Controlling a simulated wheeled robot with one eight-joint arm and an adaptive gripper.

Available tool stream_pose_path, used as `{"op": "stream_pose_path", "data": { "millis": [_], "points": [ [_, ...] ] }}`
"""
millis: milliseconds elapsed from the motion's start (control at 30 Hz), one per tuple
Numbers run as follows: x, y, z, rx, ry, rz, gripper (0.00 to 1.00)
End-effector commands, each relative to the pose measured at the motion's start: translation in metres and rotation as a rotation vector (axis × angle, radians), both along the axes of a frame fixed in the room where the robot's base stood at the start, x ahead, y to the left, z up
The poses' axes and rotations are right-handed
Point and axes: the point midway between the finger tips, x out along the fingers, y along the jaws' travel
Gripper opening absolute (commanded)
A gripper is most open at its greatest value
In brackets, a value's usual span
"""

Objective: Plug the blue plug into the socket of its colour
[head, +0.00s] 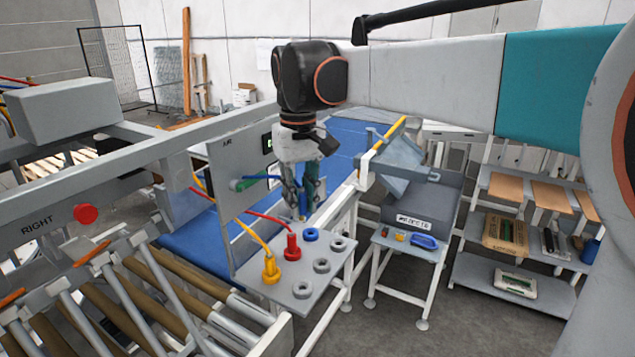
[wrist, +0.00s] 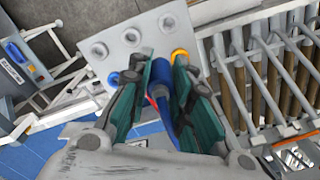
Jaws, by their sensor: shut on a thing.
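The blue plug (head: 303,204) is held between the fingers of my gripper (head: 306,190), above the socket plate (head: 284,290). The blue plug (wrist: 163,80) also shows between the dark green fingers in the wrist view. The blue-ringed socket (head: 311,234) is on the plate, below the held plug in the head view and apart from it. It shows left of the fingers in the wrist view (wrist: 113,78). The red plug (head: 292,247) and yellow plug (head: 270,271) stand upright on the plate in the same row. The plug's tip is partly hidden by the fingers.
Grey sockets (head: 321,265) line the plate's right side. Red and yellow hoses arch from the upright AIR panel (head: 231,190) left of my gripper. A blue conveyor (head: 340,135) lies behind. A small table with a blue-handled item (head: 424,241) stands to the right.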

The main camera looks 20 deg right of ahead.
Motion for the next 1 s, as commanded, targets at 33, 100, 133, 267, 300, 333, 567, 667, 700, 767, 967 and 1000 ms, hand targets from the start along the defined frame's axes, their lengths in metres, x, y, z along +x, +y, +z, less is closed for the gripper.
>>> {"op": "stream_pose_path", "data": {
  "millis": [33,100,133,267,300,333,567,667,700,767,967,1000],
  "points": [
    [0.000,-0.001,-0.003,0.000,0.000,0.000,0.00],
    [0.004,-0.003,-0.005,0.000,0.000,0.000,0.00],
    [0.005,-0.004,-0.006,0.000,0.000,0.000,0.00],
    [0.011,-0.007,-0.011,0.000,0.000,0.000,0.00],
    [0.013,-0.008,-0.012,0.000,0.000,0.000,0.00],
    [0.015,-0.009,-0.013,0.000,0.000,0.000,0.00],
    [0.026,-0.014,-0.022,0.000,0.000,-0.001,0.00],
    [0.031,-0.017,-0.026,0.000,0.000,0.000,0.00],
    [0.033,-0.018,-0.027,0.000,0.000,0.000,0.00],
    [0.035,-0.019,-0.029,0.000,0.000,0.000,0.00],
    [0.045,-0.024,-0.036,0.000,0.000,0.000,0.00],
    [0.047,-0.025,-0.038,0.000,0.000,-0.001,0.00]
  ]
}}
